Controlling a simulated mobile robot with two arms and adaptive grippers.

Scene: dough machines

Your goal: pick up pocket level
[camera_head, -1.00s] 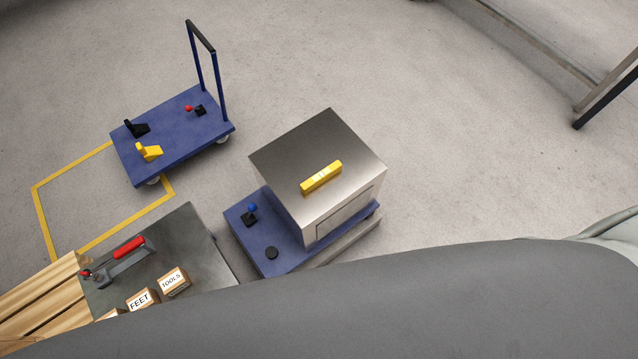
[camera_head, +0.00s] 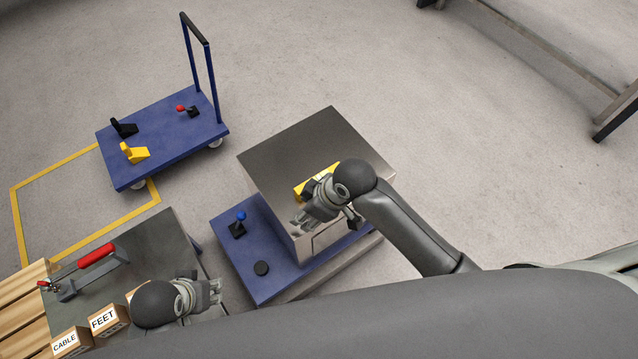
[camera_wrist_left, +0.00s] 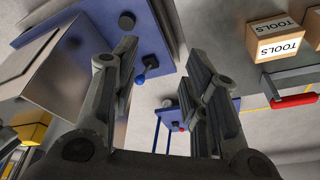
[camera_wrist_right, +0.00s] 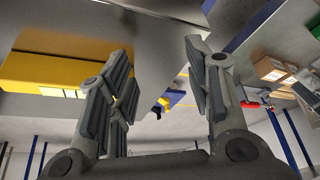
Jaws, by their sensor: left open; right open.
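The pocket level is a yellow bar (camera_head: 304,188) on top of the steel box (camera_head: 290,150); my right gripper partly covers it in the head view. It is large at the left of the right wrist view (camera_wrist_right: 50,68) and shows at the left edge of the left wrist view (camera_wrist_left: 34,128). My right gripper (camera_head: 326,217) is open and empty beside the level, near the box's front edge. In its wrist view the level lies left of both fingers, not between them. My left gripper (camera_head: 214,293) is open and empty near the grey table's right edge.
The steel box stands on a blue cart (camera_head: 265,285) with a blue-knobbed lever. The grey table (camera_head: 150,245) holds a red-handled clamp (camera_head: 90,260) and labelled cartons (camera_head: 105,320). Another blue trolley (camera_head: 165,145) stands at upper left. The floor right of the box is clear.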

